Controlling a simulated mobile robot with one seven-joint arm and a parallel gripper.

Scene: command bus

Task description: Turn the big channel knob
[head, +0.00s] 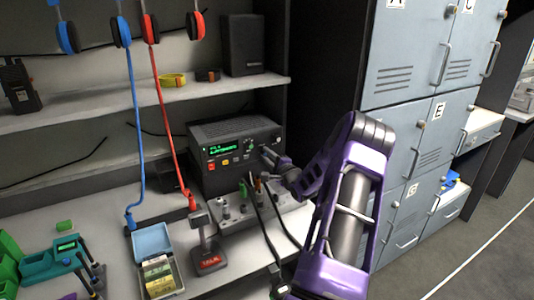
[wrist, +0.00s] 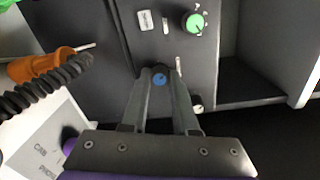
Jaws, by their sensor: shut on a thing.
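The black radio (head: 208,160) with a lit green display stands on the desk under the shelf. My gripper (head: 267,154) is at the right end of its front panel. In the wrist view my gripper (wrist: 160,76) has its fingertips shut on a dark knob with a blue cap (wrist: 159,80); the fingers hide most of this knob. A green knob (wrist: 195,22) with marks around it sits apart from the fingers, higher in the wrist view.
An orange plug (wrist: 42,64) with a coiled black cord is left of my fingers. A grey control box (head: 235,212) with black cables stands before the radio. A red-based microphone (head: 208,262) and an open box (head: 155,262) are on the desk. Lockers (head: 405,100) stand at right.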

